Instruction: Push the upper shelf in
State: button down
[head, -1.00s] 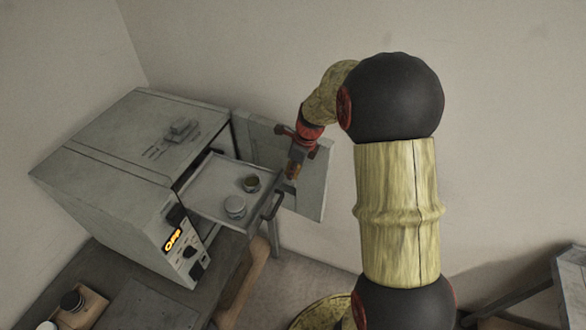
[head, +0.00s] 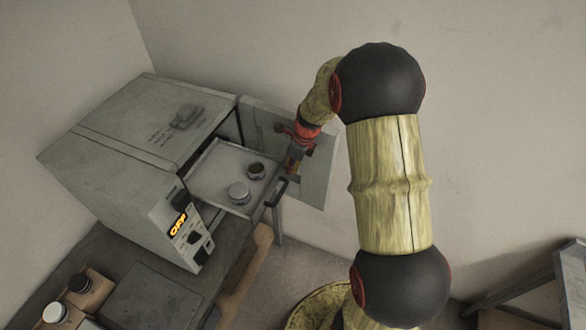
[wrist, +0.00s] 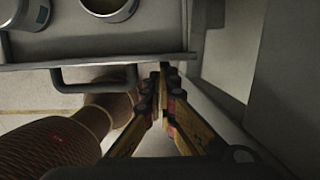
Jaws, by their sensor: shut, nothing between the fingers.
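The upper shelf (head: 210,168) is a flat grey tray drawn out of the grey box-shaped oven (head: 135,145). It carries two small round containers, a pale one (head: 238,194) and a darker one (head: 256,171). Its front bar with a dark handle (head: 278,190) faces right. My gripper (head: 291,166) is by the far end of this front. In the wrist view, my gripper (wrist: 158,78) has its fingertips together at the shelf's front edge (wrist: 110,62), just right of the handle (wrist: 93,80). Whether they touch the edge is unclear. The shelf's inner end is hidden inside the oven.
The oven door (head: 318,180) stands open behind my gripper, close to it. The oven's display (head: 179,224) reads OFF. A grey stand (head: 545,290) is at the lower right.

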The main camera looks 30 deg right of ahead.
aim_at(243, 157)
jog(key=w+a+p, duration=0.1)
jog(key=w+a, duration=0.2)
jog(key=w, duration=0.2)
jog(key=w+a+p, duration=0.2)
jog(key=w+a, duration=0.2)
jog(key=w, duration=0.1)
jog(key=w+a+p, duration=0.2)
jog(key=w+a, duration=0.1)
jog(key=w, duration=0.2)
jog(key=shift+a, duration=0.4)
jog(key=shift+s+r, duration=0.1)
